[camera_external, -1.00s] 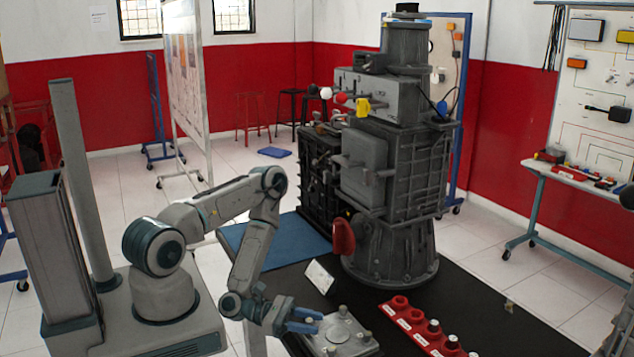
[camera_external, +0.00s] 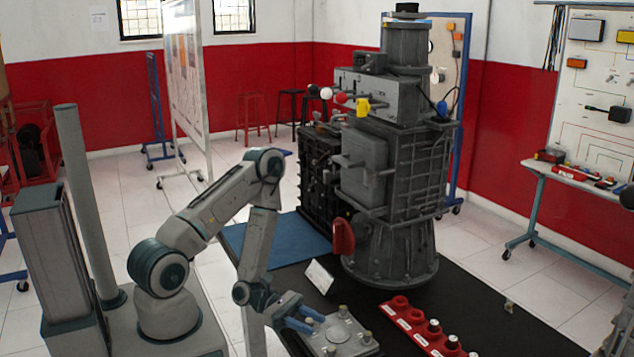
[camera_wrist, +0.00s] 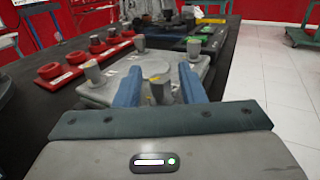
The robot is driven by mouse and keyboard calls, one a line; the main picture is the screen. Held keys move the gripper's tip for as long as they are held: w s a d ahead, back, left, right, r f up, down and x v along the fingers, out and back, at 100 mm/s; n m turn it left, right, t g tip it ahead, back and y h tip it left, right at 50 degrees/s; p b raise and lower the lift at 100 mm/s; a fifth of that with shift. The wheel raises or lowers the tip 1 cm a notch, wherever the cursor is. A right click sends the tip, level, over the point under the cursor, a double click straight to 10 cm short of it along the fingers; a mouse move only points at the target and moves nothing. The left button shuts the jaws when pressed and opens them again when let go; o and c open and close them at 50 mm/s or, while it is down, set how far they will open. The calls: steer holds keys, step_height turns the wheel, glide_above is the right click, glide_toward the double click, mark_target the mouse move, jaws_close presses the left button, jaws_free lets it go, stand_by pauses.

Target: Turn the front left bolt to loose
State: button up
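A grey plate (camera_external: 352,342) with upright grey bolts lies on the dark table, and it also shows in the wrist view (camera_wrist: 98,95). In the wrist view one near bolt (camera_wrist: 160,91) stands between the two blue fingers of my gripper (camera_wrist: 160,80), with a gap on each side. Other bolts stand at the left (camera_wrist: 92,73), far middle (camera_wrist: 138,44) and far right (camera_wrist: 193,49) of the plate. A low round disc sits at its centre. In the external view my gripper (camera_external: 312,322) is open at the plate's left edge. I cannot tell how deep the bolt sits between the fingers.
A red strip with several red sockets (camera_external: 415,322) lies right of the plate. A white label card (camera_external: 319,277) stands behind it. The large grey engine (camera_external: 395,180) rises at the back of the table. Dark table surface is free to the right.

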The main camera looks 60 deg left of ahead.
steer(key=shift+f+m+g+h+b, duration=0.25)
steer(key=shift+m+g+h+b, duration=0.35)
steer(key=shift+m+g+b, duration=1.1)
